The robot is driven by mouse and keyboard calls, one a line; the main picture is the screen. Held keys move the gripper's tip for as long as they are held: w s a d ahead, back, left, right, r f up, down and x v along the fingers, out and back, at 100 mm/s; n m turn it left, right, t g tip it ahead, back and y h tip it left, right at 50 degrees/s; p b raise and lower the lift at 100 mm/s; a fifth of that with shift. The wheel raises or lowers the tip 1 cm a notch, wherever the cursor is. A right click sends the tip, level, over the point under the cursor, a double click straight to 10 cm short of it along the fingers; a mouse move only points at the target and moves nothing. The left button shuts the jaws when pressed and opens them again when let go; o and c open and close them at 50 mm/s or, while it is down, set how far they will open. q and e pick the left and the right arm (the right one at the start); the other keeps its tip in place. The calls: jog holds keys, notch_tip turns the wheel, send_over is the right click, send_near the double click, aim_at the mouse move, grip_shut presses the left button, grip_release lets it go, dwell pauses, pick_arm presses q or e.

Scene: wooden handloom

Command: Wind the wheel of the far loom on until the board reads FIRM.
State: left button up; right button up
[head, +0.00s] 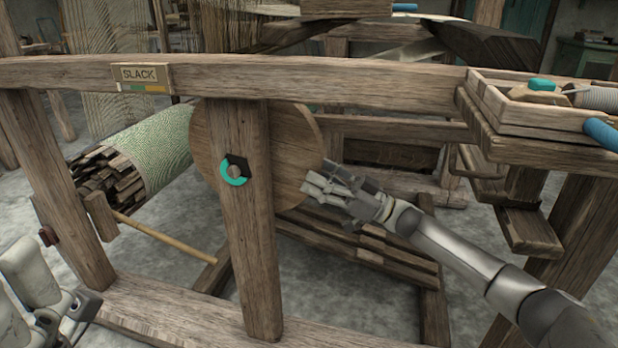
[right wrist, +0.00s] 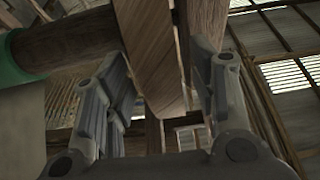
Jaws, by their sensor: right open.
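The wheel (head: 298,150) is a round wooden disc, partly hidden behind an upright post of the loom. The board (head: 140,76) on the top rail reads SLACK, with a coloured strip below the word. My right gripper (head: 318,188) is at the wheel's right edge, open. In the right wrist view a wooden piece, apparently the wheel (right wrist: 150,45), shows between the spread fingers (right wrist: 160,105); I cannot tell whether they touch it. A part of my left arm, apparently with the left gripper (head: 78,306), shows at the lower left; its fingers are unclear.
A teal ring on a dark plate (head: 234,171) sits on the post in front of the wheel. A green cloth roll (head: 162,145) lies left of it. A wooden tray (head: 535,112) with small items stands at the right.

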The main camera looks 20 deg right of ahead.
jog(key=shift+x, duration=1.25)
grip_shut()
